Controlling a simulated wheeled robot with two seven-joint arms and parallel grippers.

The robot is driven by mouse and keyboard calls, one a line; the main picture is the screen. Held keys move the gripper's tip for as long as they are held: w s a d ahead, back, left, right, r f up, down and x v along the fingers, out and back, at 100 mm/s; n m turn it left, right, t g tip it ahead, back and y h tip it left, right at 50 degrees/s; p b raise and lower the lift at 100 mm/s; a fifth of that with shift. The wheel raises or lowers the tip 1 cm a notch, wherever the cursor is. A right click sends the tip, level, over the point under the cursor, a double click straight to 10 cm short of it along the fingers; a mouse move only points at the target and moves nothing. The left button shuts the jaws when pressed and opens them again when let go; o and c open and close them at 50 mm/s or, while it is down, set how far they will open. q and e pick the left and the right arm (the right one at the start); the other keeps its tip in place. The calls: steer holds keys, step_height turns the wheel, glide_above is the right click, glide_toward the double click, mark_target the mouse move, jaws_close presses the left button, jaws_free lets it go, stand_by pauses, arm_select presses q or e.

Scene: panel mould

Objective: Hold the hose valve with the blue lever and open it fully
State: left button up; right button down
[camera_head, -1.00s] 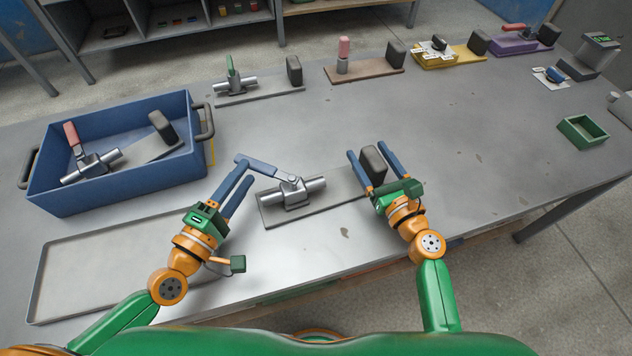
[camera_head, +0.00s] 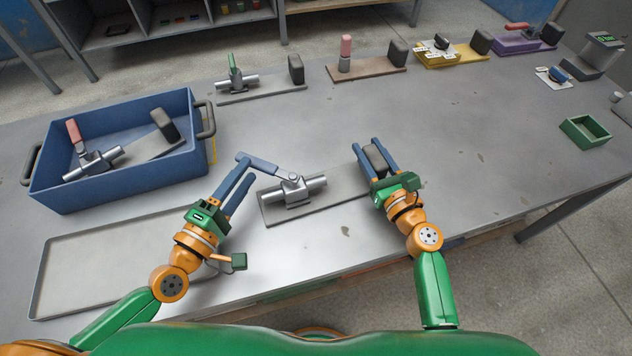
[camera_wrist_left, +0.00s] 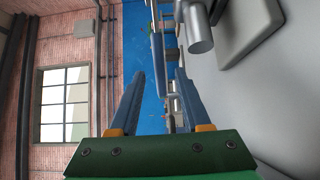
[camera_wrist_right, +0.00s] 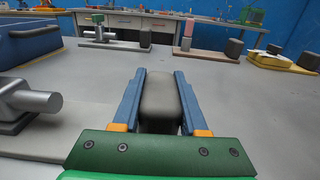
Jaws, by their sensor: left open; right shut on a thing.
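The hose valve (camera_head: 292,188) is a metal pipe body on a grey base plate (camera_head: 335,201), in the middle of the table's near part. Its blue lever (camera_head: 262,164) points left, roughly along the pipe but at an angle to it. A dark block (camera_head: 375,158) stands at the plate's right end. My right gripper (camera_head: 374,146) is shut on this block, which shows between both fingers in the right wrist view (camera_wrist_right: 160,98). My left gripper (camera_head: 247,172) is open, its fingers near the lever's free end. In the left wrist view the lever (camera_wrist_left: 159,55) appears beyond the fingers; I cannot tell whether they touch.
A blue crate (camera_head: 45,195) at left holds a red-levered valve (camera_head: 92,158). An empty grey tray (camera_head: 110,270) lies in front of it. A green-levered valve (camera_head: 237,80) and other fixtures line the back. A green box (camera_head: 585,131) is at right. The table's middle right is clear.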

stand_by(0.3)
arm_select(q)
steer(key=shift+a, duration=0.35)
steer(key=a, duration=0.1)
steer(key=a+r+t+y, duration=0.1)
steer(key=shift+s+a, duration=0.1)
steer(key=shift+a, duration=0.3)
steer(key=a+r+m+t+h, duration=0.1)
steer(key=a+r+m+t, duration=0.3)
steer(key=m, duration=0.7)
steer(key=m+g+h, duration=0.6)
steer(key=m+g, duration=0.3)
steer(key=m, duration=1.9)
glide_toward(259, 159)
steer(key=shift+w+a+r, duration=0.1)
steer(key=shift+w, duration=0.2)
steer(key=shift+f+m, duration=0.3)
steer(key=shift+m, duration=0.4)
steer(key=x, duration=1.2)
steer(key=shift+f, duration=0.15)
